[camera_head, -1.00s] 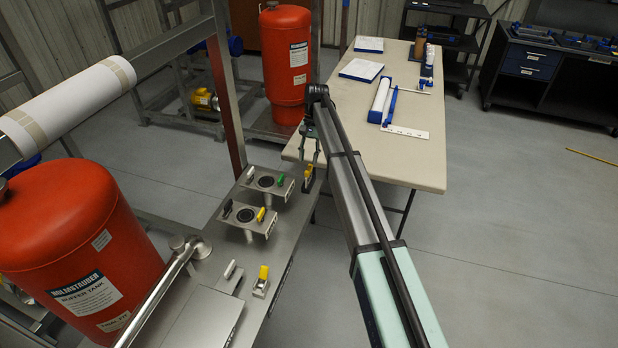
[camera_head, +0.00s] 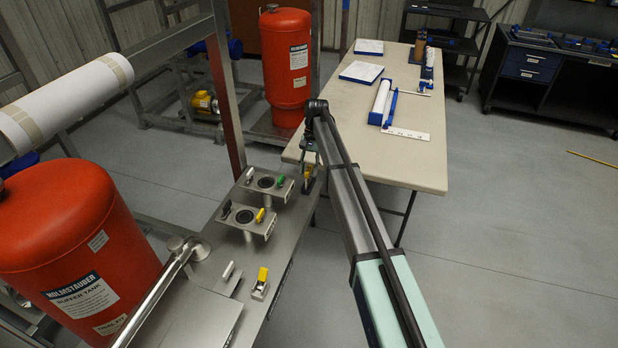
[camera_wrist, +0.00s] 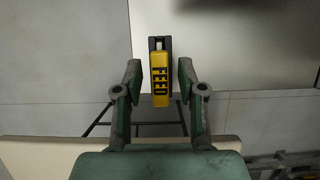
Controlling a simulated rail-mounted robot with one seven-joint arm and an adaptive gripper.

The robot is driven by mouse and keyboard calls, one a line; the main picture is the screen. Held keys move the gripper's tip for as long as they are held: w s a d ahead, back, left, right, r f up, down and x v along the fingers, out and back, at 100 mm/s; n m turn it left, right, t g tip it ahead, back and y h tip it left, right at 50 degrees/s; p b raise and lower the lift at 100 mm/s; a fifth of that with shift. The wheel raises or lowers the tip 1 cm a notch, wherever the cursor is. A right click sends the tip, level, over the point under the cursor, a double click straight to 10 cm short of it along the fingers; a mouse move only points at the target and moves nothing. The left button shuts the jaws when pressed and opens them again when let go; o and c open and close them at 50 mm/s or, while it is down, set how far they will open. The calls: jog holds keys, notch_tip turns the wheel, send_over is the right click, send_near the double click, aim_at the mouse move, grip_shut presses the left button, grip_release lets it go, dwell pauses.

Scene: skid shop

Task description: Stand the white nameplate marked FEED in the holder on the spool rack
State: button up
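My gripper (camera_head: 308,166) is at the far end of the steel bench (camera_head: 243,258). In the wrist view my gripper (camera_wrist: 159,78) is open, with one finger on each side of a yellow block-shaped item (camera_wrist: 159,84) in a black holder (camera_wrist: 160,46). Gaps show between both fingers and the item. No FEED lettering is readable in any view. A white strip with small marks (camera_head: 406,134) lies on the table; I cannot tell whether it is the nameplate. I cannot tell for sure which structure is the spool rack; a steel frame at left carries a white roll (camera_head: 72,100).
Two raised steel plates (camera_head: 246,219) with coloured clips stand on the bench just left of my gripper. A red tank (camera_head: 70,240) stands at left, another (camera_head: 286,70) behind. The beige table (camera_head: 345,130) at right has white-and-blue items and free space at its near end.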

grip_shut()
jog(key=shift+r, duration=0.15)
jog(key=shift+r+p, duration=1.7)
jog(key=shift+r, duration=1.65)
